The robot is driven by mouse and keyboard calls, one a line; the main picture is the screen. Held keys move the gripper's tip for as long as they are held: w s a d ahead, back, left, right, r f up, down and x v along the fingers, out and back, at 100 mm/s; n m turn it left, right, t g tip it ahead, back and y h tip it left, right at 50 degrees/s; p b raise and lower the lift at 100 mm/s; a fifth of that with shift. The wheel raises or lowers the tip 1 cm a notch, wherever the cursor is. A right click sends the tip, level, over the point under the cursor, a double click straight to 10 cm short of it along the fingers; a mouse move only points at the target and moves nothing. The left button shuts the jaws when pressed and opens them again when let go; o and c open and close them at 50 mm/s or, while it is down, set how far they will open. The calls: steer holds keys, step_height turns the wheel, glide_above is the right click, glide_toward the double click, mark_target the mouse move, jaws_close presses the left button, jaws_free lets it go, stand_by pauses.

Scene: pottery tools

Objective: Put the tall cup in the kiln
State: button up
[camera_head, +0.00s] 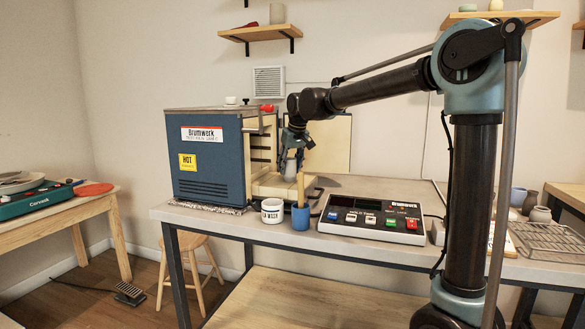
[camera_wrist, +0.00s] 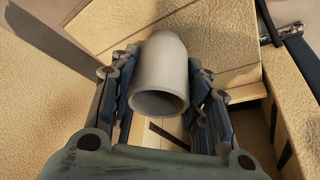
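The kiln (camera_head: 208,160) is a blue box with a "Brumwerk" label and a yellow "HOT" sign. Its cream-lined opening faces right, and a cream panel (camera_head: 335,143) stands behind my gripper. My gripper (camera_head: 291,158) points down in front of the opening, over a low cream ledge (camera_head: 278,188). The tall cup (camera_head: 289,170) is plain grey and sits between my fingers. In the wrist view the tall cup (camera_wrist: 160,75) lies between both fingers of my gripper (camera_wrist: 165,90), its round mouth towards the camera. Whether its base touches the ledge is unclear.
A white lettered mug (camera_head: 272,211) and a blue cup (camera_head: 300,217) with a wooden stick stand in front of the ledge. A control box (camera_head: 370,218) with coloured buttons lies to the right. A wire rack (camera_head: 545,238) and pots are further right.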

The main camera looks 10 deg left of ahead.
steer(key=o, duration=0.3)
steer(key=v, duration=1.2)
steer(key=shift+a+r, duration=0.1)
